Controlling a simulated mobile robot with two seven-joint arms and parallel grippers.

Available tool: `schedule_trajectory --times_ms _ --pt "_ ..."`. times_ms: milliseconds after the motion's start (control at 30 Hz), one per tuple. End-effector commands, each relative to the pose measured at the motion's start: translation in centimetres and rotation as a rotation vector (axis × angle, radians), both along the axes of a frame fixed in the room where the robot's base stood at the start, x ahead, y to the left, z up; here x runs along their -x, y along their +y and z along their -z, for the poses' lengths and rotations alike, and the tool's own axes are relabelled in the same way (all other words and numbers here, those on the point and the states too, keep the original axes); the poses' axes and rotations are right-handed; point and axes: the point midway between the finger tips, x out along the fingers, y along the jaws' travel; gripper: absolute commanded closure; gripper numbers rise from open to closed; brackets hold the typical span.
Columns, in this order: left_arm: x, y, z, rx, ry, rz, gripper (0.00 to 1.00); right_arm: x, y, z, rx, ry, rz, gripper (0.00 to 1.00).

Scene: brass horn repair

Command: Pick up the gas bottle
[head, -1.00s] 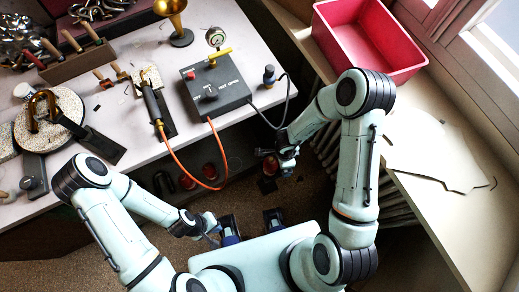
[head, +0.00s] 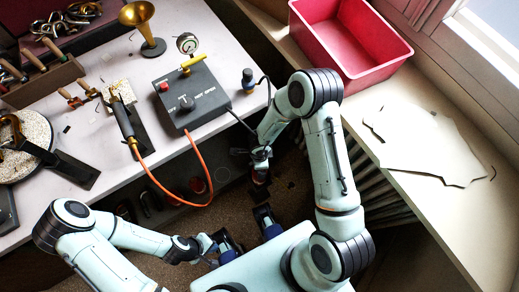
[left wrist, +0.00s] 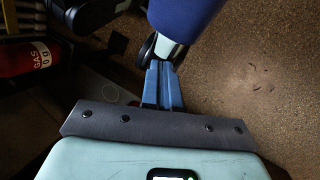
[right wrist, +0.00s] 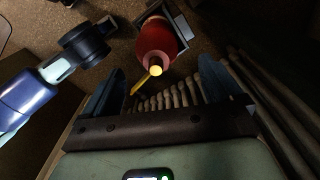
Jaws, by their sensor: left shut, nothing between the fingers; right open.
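A red bottle marked GAS (left wrist: 30,58) stands at the upper left of the left wrist view. In the right wrist view a red, round-topped bottle with a yellow tip (right wrist: 157,43) lies ahead, between the lines of my open right fingers; no label shows there. My right gripper (right wrist: 158,88) is open and empty, apart from that bottle. In the head view the right gripper (head: 260,158) hangs low beside the bench's front edge. My left gripper (left wrist: 163,86) is shut and empty, away from the GAS bottle; in the head view it is low at the front (head: 207,243).
The bench (head: 215,130) carries a grey control box (head: 192,97), a torch (head: 125,118) and a brass horn (head: 140,22). An orange hose (head: 180,203) loops off its front edge. A red bin (head: 350,75) stands on the sill at right. Ribbed bars (right wrist: 180,97) run near the right fingers.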

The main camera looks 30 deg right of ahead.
Motion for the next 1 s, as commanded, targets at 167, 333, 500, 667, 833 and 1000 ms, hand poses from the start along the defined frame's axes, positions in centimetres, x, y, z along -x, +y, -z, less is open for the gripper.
schedule_trajectory --times_ms 167,333,500,667,833,1000 --pt "-0.1 0.0 1.9 -0.001 -0.012 -0.003 1.0 0.6 0.3 3.1 0.0 0.004 -0.004 0.08" --pt "-0.5 0.0 2.4 -0.004 -0.027 -0.006 1.0 0.5 0.2 4.8 0.001 0.003 -0.002 0.08" --pt "-0.6 0.0 2.3 -0.005 -0.031 -0.007 1.0 0.4 0.2 4.9 0.001 0.001 0.0 0.08" --pt "-0.6 0.0 2.3 -0.005 -0.03 -0.006 1.0 0.4 0.2 4.8 0.001 0.001 0.0 0.28" --pt "-0.6 0.0 2.3 -0.005 -0.029 -0.006 1.0 0.4 0.2 4.8 0.001 0.001 0.0 0.83" --pt "-0.6 0.0 2.3 -0.005 -0.029 -0.006 1.0 0.4 0.2 4.8 0.001 0.0 -0.001 1.0"
